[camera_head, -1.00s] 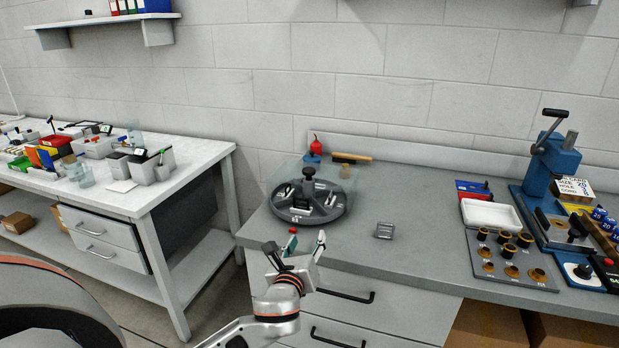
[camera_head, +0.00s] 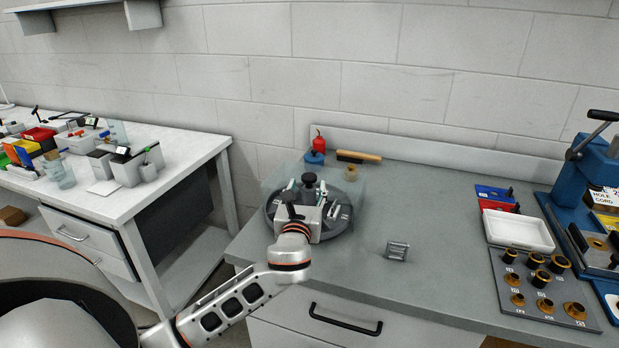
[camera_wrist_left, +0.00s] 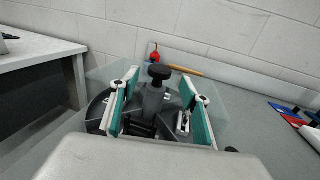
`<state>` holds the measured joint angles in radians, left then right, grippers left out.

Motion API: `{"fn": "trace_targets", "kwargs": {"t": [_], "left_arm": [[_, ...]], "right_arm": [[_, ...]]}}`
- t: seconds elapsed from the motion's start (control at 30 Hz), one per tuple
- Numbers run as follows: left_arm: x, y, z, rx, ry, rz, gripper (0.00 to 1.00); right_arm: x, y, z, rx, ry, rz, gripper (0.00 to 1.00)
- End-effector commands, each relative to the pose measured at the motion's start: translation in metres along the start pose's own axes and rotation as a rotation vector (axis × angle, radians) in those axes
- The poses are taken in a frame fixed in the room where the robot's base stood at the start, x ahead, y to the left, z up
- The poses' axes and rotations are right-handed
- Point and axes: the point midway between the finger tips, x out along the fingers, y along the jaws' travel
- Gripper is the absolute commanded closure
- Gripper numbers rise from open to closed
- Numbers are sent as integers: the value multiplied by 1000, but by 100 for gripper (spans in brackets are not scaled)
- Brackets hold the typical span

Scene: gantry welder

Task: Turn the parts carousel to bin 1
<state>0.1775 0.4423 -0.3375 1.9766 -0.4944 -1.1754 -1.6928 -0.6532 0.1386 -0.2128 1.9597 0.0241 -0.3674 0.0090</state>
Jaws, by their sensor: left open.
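The parts carousel (camera_head: 343,221) is a dark round tray with sections and a central post topped by a black knob (camera_head: 309,179). It stands at the left end of the grey bench behind a clear guard. My left gripper (camera_head: 307,191) is over the near part of the carousel and hides much of it. In the left wrist view the open fingers (camera_wrist_left: 158,105) stand on either side of the knob post (camera_wrist_left: 153,98), with gaps on both sides. The bin numbers are too small to read. My right gripper is not in view.
A red-topped blue item (camera_head: 316,150) and a wooden-handled brush (camera_head: 358,157) lie behind the carousel. A small metal stand (camera_head: 397,250) is to its right. A white tray (camera_head: 518,231) and a blue press (camera_head: 588,190) are farther right.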

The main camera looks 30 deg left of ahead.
Motion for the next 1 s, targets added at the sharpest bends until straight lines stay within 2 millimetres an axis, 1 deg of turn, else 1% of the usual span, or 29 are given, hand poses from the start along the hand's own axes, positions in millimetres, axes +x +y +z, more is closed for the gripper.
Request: {"fn": "trace_targets", "kwargs": {"t": [0.03, 0.1, 0.3, 0.47, 0.7, 0.73, 0.77, 0.8, 0.9, 1.0], "left_arm": [[9, 1, 0, 1, -1, 2, 54], [20, 0, 0, 1, 0, 1, 54], [45, 0, 0, 0, 0, 1, 54], [53, 0, 0, 0, 0, 1, 54], [53, 0, 0, -1, 1, 0, 54], [53, 0, 0, -1, 1, 0, 59], [53, 0, 0, -1, 1, 0, 67], [53, 0, 0, -1, 1, 0, 77], [53, 0, 0, -1, 1, 0, 100], [53, 0, 0, -1, 1, 0, 100]], "right_arm": [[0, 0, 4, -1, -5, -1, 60], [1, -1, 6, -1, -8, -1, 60], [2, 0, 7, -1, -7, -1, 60], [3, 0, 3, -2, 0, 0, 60], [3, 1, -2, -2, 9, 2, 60], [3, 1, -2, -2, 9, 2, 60], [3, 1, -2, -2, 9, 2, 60], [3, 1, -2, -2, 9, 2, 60], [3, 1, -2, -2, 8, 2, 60], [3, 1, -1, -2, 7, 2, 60]]}}
